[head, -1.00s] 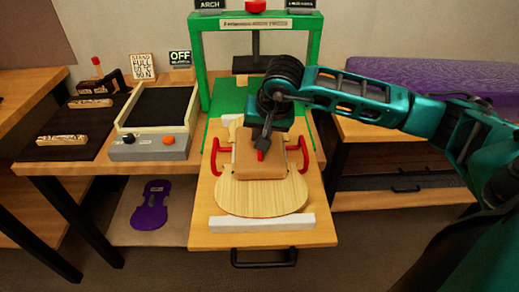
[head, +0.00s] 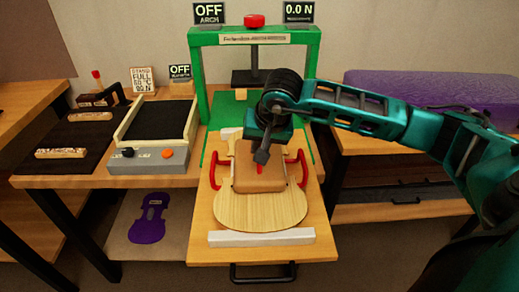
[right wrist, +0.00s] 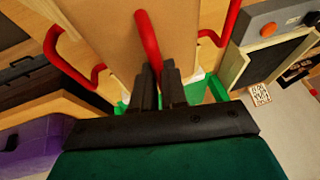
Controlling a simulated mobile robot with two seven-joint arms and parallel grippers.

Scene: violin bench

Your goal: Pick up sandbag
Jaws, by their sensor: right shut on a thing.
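The sandbag (head: 245,183) is a tan-brown block with a red handle on top. It sits over the pale wooden violin plate (head: 262,212); I cannot tell whether it touches the plate. My right gripper (head: 261,156) is above the sandbag, pointing down, and shut on its red handle. In the right wrist view the red handle (right wrist: 147,40) runs between the dark fingers (right wrist: 157,85), with the sandbag's tan face (right wrist: 105,25) behind. The gripper hides part of the sandbag's top in the head view. My left gripper is not in view.
Red clamps (head: 302,168) stand at both sides of the sandbag. A green press frame (head: 311,90) rises behind. A white bar (head: 262,237) lies at the front of the wooden board. A grey box with knobs (head: 150,160) is at left, a purple case (head: 430,88) at right.

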